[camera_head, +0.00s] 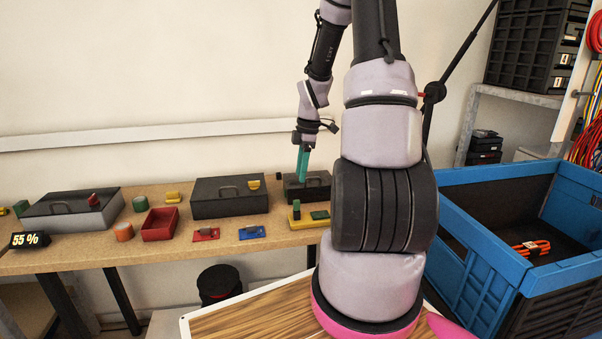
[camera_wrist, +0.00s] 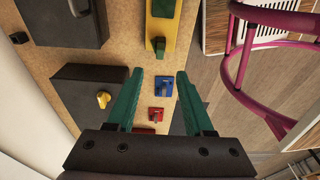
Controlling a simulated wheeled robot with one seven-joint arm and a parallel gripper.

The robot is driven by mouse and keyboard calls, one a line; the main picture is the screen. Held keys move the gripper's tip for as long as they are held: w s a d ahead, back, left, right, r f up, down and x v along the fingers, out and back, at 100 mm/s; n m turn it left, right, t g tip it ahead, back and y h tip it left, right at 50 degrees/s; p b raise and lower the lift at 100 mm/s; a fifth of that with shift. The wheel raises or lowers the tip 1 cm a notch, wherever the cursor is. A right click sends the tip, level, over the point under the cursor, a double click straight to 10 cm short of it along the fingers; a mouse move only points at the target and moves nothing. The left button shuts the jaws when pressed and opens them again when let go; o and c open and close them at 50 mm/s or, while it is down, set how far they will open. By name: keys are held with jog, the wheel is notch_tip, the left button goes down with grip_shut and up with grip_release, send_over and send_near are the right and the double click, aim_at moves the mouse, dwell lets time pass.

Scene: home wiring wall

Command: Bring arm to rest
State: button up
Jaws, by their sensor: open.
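My gripper (camera_head: 303,163) hangs from my raised arm over the back right part of the workbench (camera_head: 90,255), in front of a small black case (camera_head: 318,187). In the wrist view its two green fingers (camera_wrist: 164,95) are spread apart with nothing between them. Below them in that view lie a blue piece (camera_wrist: 164,85) and a red piece (camera_wrist: 156,114), both apart from the fingers. A yellow block with a green part (camera_wrist: 163,22) lies farther off. In the head view the far fingertips overlap the small case, and I cannot tell the gap there.
Dark toolboxes (camera_head: 230,206) (camera_head: 68,217), a red bin (camera_head: 160,224) and tape rolls (camera_head: 123,232) stand on the workbench. A blue crate (camera_head: 480,180) holding an orange cable (camera_head: 531,247) is at right. A magenta frame (camera_wrist: 240,75) shows in the wrist view. The wall above the bench is mostly clear.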

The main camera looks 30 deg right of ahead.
jog(key=s+a+r+m+t, duration=0.1)
jog(key=s+a+r+m, duration=0.15)
jog(key=r, duration=0.35)
jog(key=s+a+r+m+t+h, duration=0.1)
jog(key=s+a+r+m, duration=0.1)
jog(key=a+r+m, duration=0.3)
jog(key=s+a+r+m+t, duration=0.1)
jog(key=s+r+m, duration=0.1)
jog(key=r, duration=0.5)
jog(key=s+a+r+m+t+y, duration=0.1)
jog(key=s+a+r+m+t, duration=0.2)
jog(key=s+a+r+m, duration=0.3)
jog(key=s+r+m, duration=0.3)
jog(key=s+r, duration=0.1)
jog(key=s, duration=0.2)
jog(key=shift+s+a+t, duration=0.15)
jog(key=shift+s+t, duration=0.25)
jog(key=shift+m, duration=0.25)
